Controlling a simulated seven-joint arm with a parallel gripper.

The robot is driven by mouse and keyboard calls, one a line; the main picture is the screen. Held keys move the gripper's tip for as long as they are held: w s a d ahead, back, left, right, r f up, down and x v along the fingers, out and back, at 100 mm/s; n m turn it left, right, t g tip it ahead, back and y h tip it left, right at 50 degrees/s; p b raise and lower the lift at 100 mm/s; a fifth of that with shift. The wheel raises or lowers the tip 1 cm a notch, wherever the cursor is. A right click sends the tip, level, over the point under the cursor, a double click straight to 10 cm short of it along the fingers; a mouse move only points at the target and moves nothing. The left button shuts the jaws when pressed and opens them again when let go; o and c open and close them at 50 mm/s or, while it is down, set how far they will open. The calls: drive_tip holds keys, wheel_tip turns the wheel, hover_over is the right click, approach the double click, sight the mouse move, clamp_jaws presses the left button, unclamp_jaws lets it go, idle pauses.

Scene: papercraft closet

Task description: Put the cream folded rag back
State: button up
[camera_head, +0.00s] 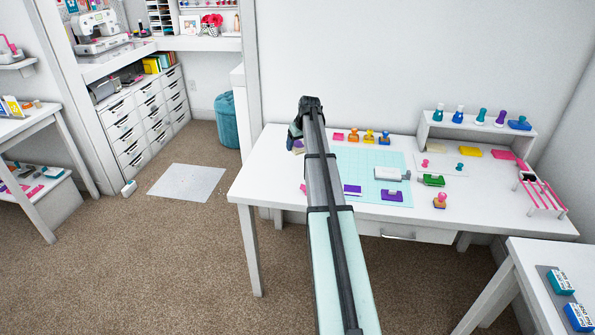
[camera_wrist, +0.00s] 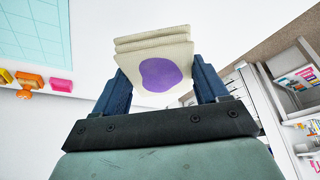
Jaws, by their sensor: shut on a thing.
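The cream folded rag (camera_wrist: 152,47) fills the upper middle of the wrist view. It is a thick stack of folded cloth with a round purple stain (camera_wrist: 163,74) on the face toward the camera. My gripper (camera_wrist: 160,80) is shut on it, with one dark blue finger at each side. In the head view my gripper (camera_head: 296,134) is over the left end of the white table (camera_head: 265,180), mostly hidden behind my arm.
A teal cutting mat (camera_head: 345,160) lies mid-table with several stamps and a white roller (camera_head: 390,174) on or near it. A raised shelf (camera_head: 470,132) with bottles stands at the back right. A pink-rod rack (camera_head: 540,192) is at the right end. The table's left end looks mostly clear.

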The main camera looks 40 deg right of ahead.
sight(297, 169)
drive_tip(key=shift+a+n+y, duration=0.1)
drive_tip(key=shift+n+y, duration=0.2)
drive_tip(key=shift+n, duration=0.3)
drive_tip(key=shift+s+f, duration=0.1)
drive_tip(key=shift+f, duration=4.9)
drive_tip(key=shift+f, duration=0.3)
